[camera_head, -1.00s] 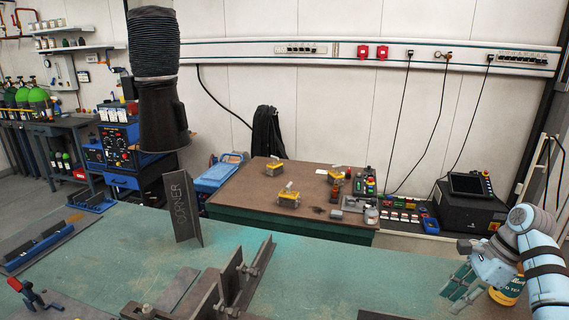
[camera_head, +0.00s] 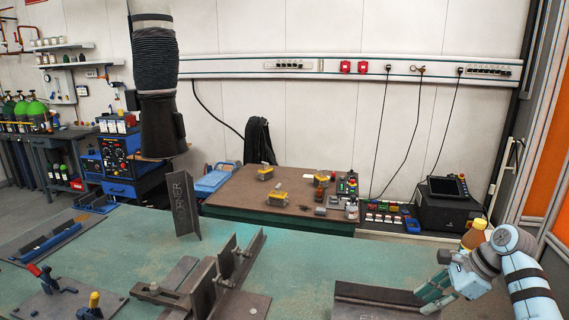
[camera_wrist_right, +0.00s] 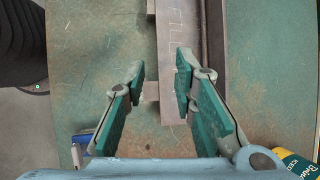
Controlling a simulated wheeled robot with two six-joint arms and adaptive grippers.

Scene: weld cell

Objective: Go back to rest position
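My right gripper (camera_head: 432,290) is at the right of the green bench. It is near a dark steel angle piece (camera_head: 375,296), at that piece's right end. In the right wrist view my right gripper (camera_wrist_right: 160,85) has its two teal fingers spread apart, with nothing held between them. A steel strip with chalk lettering (camera_wrist_right: 176,45) lies beyond and partly between the fingertips. My left gripper is not in view.
The green bench (camera_head: 120,265) holds an upright chalk-marked angle piece (camera_head: 182,205), a clamped steel fixture (camera_head: 232,268) and toggle clamps (camera_head: 92,303). A yellow can (camera_head: 475,236) stands behind my right arm. A brown table (camera_head: 235,190) is behind.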

